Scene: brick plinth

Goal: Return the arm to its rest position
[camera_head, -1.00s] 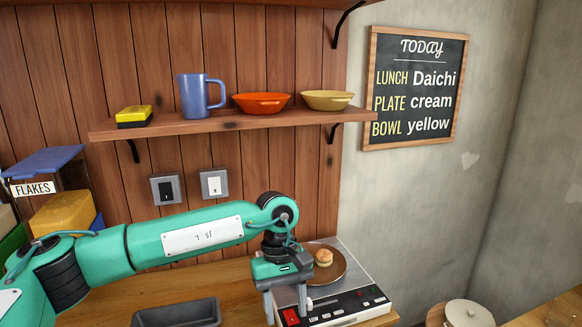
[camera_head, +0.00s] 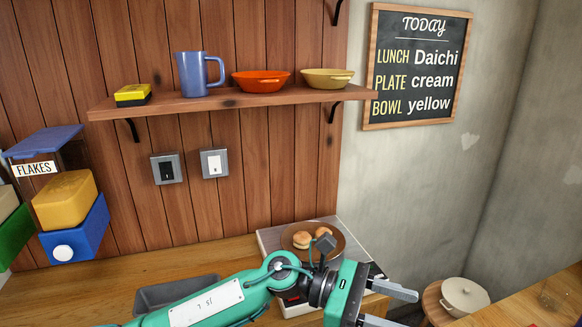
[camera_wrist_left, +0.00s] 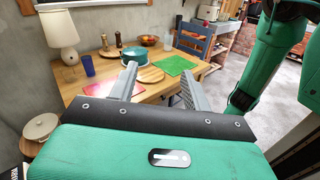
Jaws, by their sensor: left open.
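My left arm comes in low from the bottom left in the head view. My left gripper (camera_head: 398,306) is open and empty, with its fingers pointing right, in front of the white appliance with the brown plate. In the left wrist view the two fingers (camera_wrist_left: 157,72) are apart with nothing between them, and the dining table shows beyond them. My right gripper is in neither view.
The brown plate (camera_head: 338,248) holds two buns on the white appliance (camera_head: 268,238). A grey tray (camera_head: 150,297) lies left of it. A lidded pot (camera_head: 465,296) stands at right. The wall shelf (camera_head: 205,104) holds a blue jug (camera_head: 192,76) and bowls.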

